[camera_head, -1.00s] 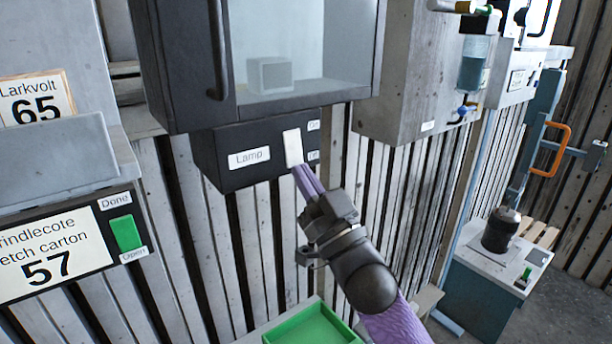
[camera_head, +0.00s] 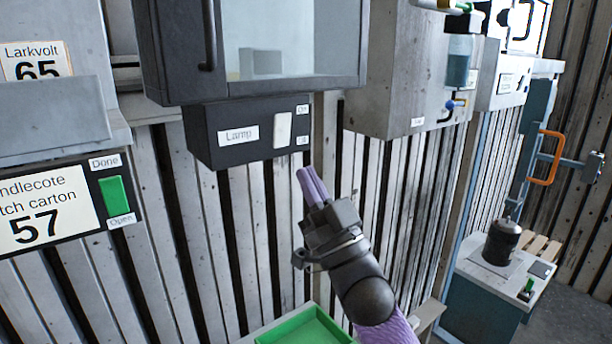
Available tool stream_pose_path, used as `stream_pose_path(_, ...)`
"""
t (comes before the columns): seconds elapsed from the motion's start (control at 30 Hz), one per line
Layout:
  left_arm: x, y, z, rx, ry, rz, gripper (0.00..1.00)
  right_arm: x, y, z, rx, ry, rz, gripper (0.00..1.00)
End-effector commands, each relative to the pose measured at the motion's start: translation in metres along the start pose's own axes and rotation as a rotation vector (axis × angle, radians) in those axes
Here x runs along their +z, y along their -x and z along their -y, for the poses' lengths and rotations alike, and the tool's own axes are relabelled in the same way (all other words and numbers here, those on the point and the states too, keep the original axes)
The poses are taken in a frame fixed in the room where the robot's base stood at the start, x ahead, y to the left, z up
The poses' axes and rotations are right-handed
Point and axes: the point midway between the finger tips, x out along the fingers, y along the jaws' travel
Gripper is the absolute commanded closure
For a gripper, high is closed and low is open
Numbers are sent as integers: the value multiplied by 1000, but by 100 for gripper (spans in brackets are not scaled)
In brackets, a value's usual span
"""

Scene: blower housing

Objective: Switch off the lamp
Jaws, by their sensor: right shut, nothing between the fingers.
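The lamp's dark switch box (camera_head: 210,150) hangs under a dark glass-fronted cabinet and carries a white "Lamp" label (camera_head: 238,135). Its white rocker switch (camera_head: 283,130) sits between two small labels at its right, an upper one (camera_head: 302,109) and a lower one (camera_head: 302,141); their words are too small to read surely. My right gripper (camera_head: 312,185) has purple fingers, shut and empty. It is below and slightly right of the switch, apart from it. My left gripper is not in view.
The dark cabinet (camera_head: 178,60) juts out above the switch box. A grey box (camera_head: 385,75) is on the wall at right. A green tray (camera_head: 305,328) lies below. A sign panel with a green switch (camera_head: 115,201) is at left.

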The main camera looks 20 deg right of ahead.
Motion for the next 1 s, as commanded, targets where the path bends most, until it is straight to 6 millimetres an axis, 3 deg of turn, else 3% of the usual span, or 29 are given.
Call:
stream_pose_path(0.13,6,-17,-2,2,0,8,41,10,31,0,0,-1,4,100)
stream_pose_path(0.4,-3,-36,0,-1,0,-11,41,18,77,0,0,0,4,100)
stream_pose_path(0.57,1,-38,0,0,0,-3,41,18,86,0,0,0,2,100)
stream_pose_path(1.0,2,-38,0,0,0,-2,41,17,86,0,0,0,2,100)
